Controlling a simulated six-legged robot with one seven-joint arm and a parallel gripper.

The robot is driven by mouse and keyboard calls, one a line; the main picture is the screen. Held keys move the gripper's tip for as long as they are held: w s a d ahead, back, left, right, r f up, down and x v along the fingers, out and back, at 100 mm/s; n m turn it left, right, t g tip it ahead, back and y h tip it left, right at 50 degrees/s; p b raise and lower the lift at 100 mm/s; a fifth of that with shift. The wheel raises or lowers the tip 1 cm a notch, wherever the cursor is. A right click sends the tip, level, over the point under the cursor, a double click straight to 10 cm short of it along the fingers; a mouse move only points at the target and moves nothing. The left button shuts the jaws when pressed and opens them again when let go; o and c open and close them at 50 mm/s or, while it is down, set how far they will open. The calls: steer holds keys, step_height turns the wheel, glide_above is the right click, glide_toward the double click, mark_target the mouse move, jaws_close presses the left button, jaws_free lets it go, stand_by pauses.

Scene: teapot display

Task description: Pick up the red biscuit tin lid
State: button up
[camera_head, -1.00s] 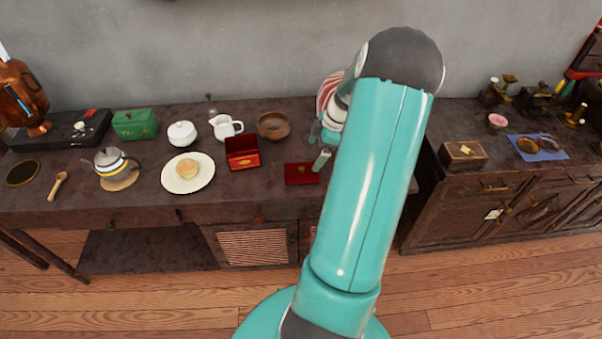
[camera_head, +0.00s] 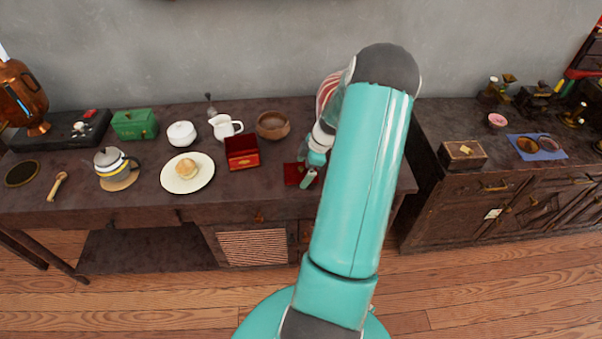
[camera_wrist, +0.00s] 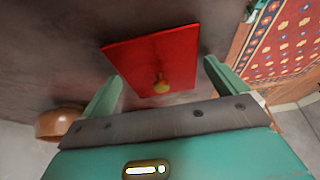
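The red biscuit tin lid (camera_head: 293,175) lies flat on the dark table, right of the open red tin (camera_head: 242,153). In the wrist view the whole lid (camera_wrist: 150,55) shows, with a small brass knob (camera_wrist: 160,83) near its lower edge. My gripper (camera_head: 309,167) is at the right part of the lid in the head view and hides some of it. In the wrist view my gripper (camera_wrist: 160,85) is open, its two fingers apart on either side of the knob. Nothing is held, and contact with the lid cannot be told.
A brown bowl (camera_head: 273,125), a white jug (camera_head: 225,126) and a plate with a bun (camera_head: 203,181) stand on the table to the left. A patterned red cloth or rug (camera_wrist: 290,45) shows at the wrist view's right. A second cabinet with a wooden box (camera_head: 462,154) is at right.

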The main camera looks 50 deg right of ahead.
steer(key=c, duration=0.7)
steer(key=shift+r, duration=0.15)
